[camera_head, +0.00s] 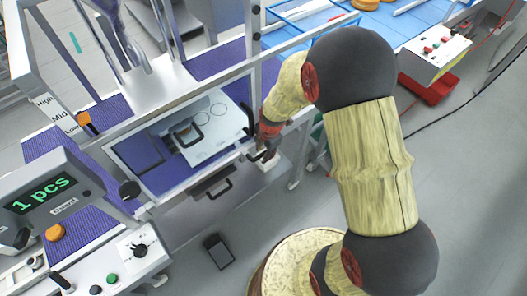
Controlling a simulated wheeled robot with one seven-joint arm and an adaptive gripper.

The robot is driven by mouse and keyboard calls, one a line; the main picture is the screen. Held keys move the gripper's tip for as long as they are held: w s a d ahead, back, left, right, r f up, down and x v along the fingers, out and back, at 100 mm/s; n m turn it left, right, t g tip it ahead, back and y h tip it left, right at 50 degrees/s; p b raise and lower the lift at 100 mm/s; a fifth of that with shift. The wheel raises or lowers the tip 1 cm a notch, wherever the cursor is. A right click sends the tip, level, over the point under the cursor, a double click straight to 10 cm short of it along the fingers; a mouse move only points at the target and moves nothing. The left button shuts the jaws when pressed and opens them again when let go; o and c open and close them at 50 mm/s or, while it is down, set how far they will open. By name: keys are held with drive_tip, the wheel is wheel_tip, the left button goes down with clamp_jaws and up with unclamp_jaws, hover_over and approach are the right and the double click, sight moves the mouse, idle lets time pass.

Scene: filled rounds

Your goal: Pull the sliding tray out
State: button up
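A pale flat tray (222,116) marked with circles sits inside the framed opening of the machine, left of my arm. A black handle (189,137) and a small brownish round thing show at its left part. A dark bar shows at its right edge, beside my gripper. My gripper (264,155) points down at the right front corner of the frame, just right of the tray. It is small and dark here, and I cannot tell whether its fingers are open or touch anything.
Below the opening is a dark compartment with a black handle (220,189). A purple belt (70,190) runs on the left, with a round piece (55,232) on it. A display (45,195) reads "1 pcs". A control box (438,52) stands right. The floor in front is mostly clear.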

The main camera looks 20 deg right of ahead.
drive_tip(key=shift+c, duration=1.3)
clamp_jaws()
